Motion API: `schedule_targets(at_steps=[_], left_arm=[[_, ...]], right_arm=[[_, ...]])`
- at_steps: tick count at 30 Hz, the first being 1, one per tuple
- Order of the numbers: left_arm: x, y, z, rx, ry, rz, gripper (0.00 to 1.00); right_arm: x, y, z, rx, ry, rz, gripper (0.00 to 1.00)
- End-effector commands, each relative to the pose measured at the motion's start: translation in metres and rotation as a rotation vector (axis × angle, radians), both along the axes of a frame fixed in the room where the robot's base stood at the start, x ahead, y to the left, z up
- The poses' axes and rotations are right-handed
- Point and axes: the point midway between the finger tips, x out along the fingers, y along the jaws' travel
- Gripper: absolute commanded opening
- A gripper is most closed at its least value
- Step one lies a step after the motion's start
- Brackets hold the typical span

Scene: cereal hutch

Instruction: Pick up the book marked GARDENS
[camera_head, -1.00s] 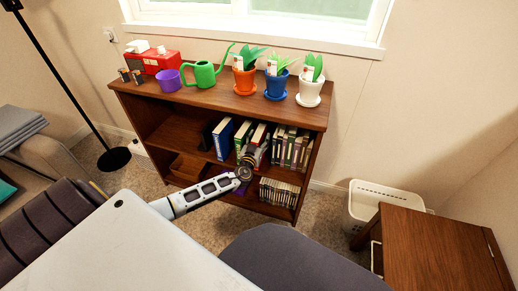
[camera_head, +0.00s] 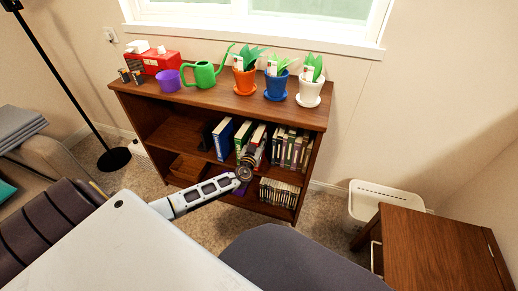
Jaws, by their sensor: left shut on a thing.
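My left arm reaches from the lower left to the bookcase (camera_head: 312,148). My left gripper (camera_head: 249,157) is at the middle shelf, in front of the books, and is shut on a book (camera_head: 261,144) there. The arm's end hides much of that book. Blue books (camera_head: 223,138) stand to its left, and a row of dark and light spines (camera_head: 290,147) stands to its right. The titles are too small to read, so I cannot tell which one is marked GARDENS. My right gripper is not in view.
Potted plants (camera_head: 307,90), a green watering can (camera_head: 205,75), a purple pot (camera_head: 168,80) and a red box (camera_head: 155,62) stand on the bookcase top. A white bin (camera_head: 376,200) and wooden table (camera_head: 432,250) are at the right. A grey seat (camera_head: 300,262) is in front.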

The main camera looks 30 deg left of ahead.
Motion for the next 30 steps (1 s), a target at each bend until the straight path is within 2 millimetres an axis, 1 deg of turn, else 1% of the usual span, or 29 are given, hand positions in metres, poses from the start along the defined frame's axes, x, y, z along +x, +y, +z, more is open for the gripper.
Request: schedule_targets(at_steps=[11, 16, 20, 23, 25, 28, 30], left_arm=[[0.0, 0.0, 0.002, 0.001, -0.002, 0.0, 0.0], [0.0, 0.0, 0.01, 0.001, -0.002, 0.0, 0.0], [0.0, 0.0, 0.021, 0.0, -0.002, 0.0, 0.0], [0.0, 0.0, 0.032, 0.0, -0.003, 0.001, 0.0], [0.0, 0.0, 0.04, -0.001, -0.003, 0.0, 0.0], [0.0, 0.0, 0.053, -0.001, -0.003, 0.001, 0.0], [0.0, 0.0, 0.062, -0.002, -0.003, 0.0, 0.0]], right_arm=[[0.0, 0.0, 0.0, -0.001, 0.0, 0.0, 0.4], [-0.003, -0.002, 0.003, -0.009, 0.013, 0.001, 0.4], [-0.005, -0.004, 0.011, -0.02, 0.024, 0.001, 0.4], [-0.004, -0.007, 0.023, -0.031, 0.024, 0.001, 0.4], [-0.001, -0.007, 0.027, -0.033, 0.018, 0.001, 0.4], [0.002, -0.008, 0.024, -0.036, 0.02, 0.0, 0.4], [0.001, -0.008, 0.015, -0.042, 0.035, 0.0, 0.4]])
